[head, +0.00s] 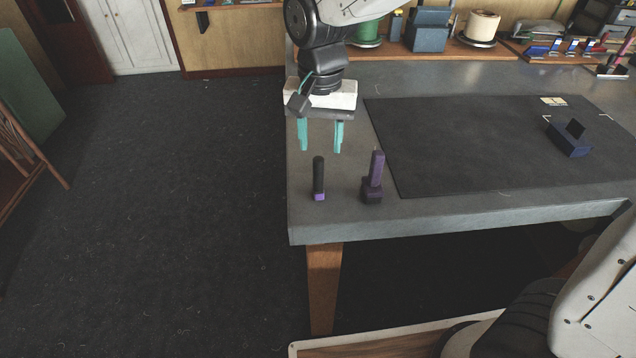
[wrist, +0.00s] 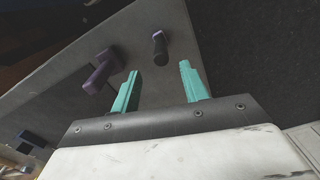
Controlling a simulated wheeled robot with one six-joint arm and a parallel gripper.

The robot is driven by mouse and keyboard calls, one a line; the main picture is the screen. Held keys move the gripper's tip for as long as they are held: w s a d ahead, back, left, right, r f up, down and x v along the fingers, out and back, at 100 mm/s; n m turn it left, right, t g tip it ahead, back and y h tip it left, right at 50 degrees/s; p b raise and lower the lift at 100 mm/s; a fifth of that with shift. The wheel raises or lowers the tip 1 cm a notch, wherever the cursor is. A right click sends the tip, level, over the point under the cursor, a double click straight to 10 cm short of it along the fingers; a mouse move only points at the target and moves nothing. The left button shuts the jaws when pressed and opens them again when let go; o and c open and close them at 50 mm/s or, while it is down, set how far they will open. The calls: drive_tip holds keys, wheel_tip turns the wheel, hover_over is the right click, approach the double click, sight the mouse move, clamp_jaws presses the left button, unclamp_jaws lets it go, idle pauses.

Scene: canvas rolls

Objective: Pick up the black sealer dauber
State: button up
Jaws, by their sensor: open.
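My gripper (head: 320,149) has two teal fingers pointing down, open and empty. In the head view it appears above and behind the dauber, apart from it. In the wrist view my gripper (wrist: 159,68) has a clear gap between its fingers.
The table's front and left edges are near the dauber. A shelf at the back holds spools and boxes.

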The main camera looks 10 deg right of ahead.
sight(318, 158)
drive_tip(key=f, duration=0.5)
drive_tip(key=shift+s+a+f, duration=0.2)
drive_tip(key=shift+c, duration=0.4)
clamp_jaws()
drive_tip(key=shift+r, duration=0.1)
